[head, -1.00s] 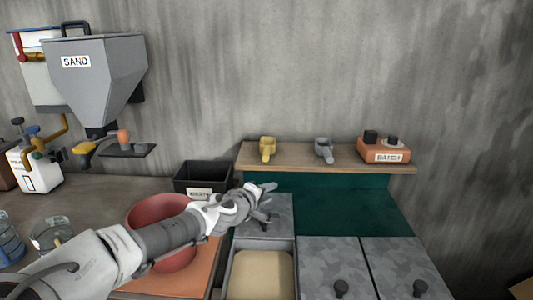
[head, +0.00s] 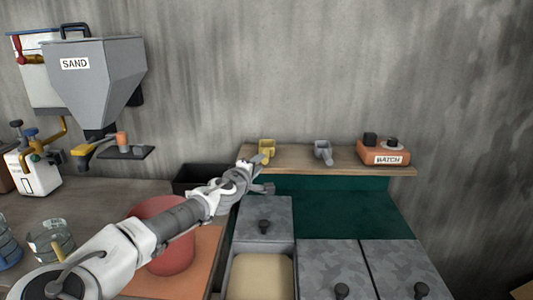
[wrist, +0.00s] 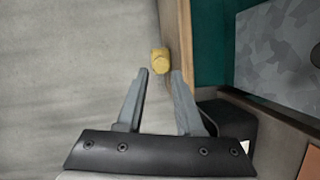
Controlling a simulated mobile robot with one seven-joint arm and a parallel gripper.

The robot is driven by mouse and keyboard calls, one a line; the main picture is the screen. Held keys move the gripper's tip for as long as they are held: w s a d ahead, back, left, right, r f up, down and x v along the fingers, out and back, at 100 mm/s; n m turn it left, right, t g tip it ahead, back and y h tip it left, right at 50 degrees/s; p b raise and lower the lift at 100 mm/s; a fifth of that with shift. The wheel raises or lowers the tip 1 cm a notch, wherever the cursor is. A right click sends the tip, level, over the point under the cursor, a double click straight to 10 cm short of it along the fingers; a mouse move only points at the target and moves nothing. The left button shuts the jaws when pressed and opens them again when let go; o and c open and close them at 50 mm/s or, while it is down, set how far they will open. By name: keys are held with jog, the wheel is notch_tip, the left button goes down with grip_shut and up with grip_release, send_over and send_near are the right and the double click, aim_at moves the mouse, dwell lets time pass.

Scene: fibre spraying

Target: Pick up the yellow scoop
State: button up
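The yellow scoop (head: 266,146) stands on the left part of the wooden shelf, against the wall. In the wrist view the yellow scoop (wrist: 160,60) shows small, just beyond the fingertips and between their lines. My gripper (head: 262,172) is at the shelf's front left edge, just below the scoop in the head view. In the wrist view my gripper (wrist: 160,73) is open, with nothing between its fingers. The fingers partly overlap the lower part of the scoop in the head view.
A grey scoop (head: 323,151) and an orange batch box (head: 384,152) stand farther right on the wooden shelf (head: 295,160). A black bin (head: 187,178) is left of my gripper. Grey lidded bins (head: 333,262) lie below the shelf.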

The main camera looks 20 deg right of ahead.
aim_at(266, 153)
jog(key=shift+a+x, duration=0.25)
jog(key=shift+x, duration=3.6)
jog(key=shift+w, duration=0.2)
grip_shut()
